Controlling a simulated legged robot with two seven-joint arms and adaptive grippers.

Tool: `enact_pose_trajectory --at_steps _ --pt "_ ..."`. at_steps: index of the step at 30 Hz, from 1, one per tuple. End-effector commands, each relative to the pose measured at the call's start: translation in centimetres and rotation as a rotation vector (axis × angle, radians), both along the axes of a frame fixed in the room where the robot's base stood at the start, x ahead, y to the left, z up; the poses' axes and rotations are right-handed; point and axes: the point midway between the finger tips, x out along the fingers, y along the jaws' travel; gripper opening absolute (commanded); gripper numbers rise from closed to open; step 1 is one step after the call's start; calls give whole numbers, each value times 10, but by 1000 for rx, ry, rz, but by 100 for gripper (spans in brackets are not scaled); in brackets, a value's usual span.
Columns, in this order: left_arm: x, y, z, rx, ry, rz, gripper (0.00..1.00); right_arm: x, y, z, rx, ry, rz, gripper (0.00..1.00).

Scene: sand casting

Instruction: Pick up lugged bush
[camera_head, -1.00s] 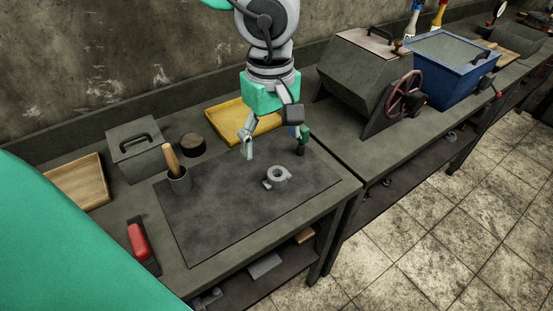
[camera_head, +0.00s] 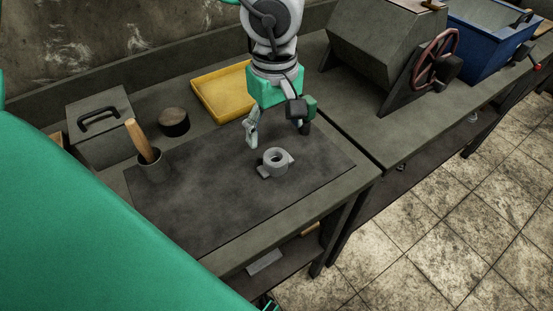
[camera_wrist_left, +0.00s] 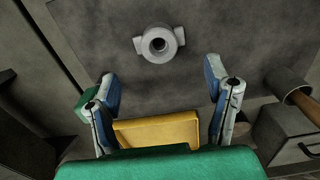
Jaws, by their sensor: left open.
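The lugged bush (camera_head: 268,169), a grey ring with a central hole and small lugs on its sides, lies flat on the dark mat (camera_head: 200,205). My left gripper (camera_head: 278,136) hangs over the back of the mat, behind the bush in the head view. Its fingers are spread apart with nothing between them. In the left wrist view the bush (camera_wrist_left: 160,57) is near the top centre, beyond the open fingertips (camera_wrist_left: 161,75) and apart from them. My right gripper is not in view.
A yellow tray (camera_head: 207,108) lies behind the mat. A dark round block (camera_head: 174,124), a lidded grey box (camera_head: 100,135) and a cup (camera_head: 149,168) with a wooden-handled tool stand left. A machine with a red handwheel (camera_head: 437,60) and a blue bin (camera_head: 490,50) stand right.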

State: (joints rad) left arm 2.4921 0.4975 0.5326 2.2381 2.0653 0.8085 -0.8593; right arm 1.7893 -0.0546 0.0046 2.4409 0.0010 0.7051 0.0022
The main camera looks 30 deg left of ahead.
Motion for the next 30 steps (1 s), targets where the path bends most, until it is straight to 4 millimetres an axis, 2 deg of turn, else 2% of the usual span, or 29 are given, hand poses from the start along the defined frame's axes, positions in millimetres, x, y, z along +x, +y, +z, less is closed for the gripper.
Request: enact_pose_trajectory --at_steps 1,3,11,18,22,29,30 --pt "-1 1 -13 2 3 -1 71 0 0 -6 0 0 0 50" --pt "0 2 -25 1 3 -1 71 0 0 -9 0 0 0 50" --pt "1 2 -44 -1 1 0 71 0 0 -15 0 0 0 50" --pt "3 1 -80 1 3 -2 71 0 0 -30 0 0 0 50" --pt "3 0 -89 0 2 -1 71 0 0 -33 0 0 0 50" --pt "3 1 -89 -2 1 0 71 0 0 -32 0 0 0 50" --pt "3 1 -89 -2 1 0 57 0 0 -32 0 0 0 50"
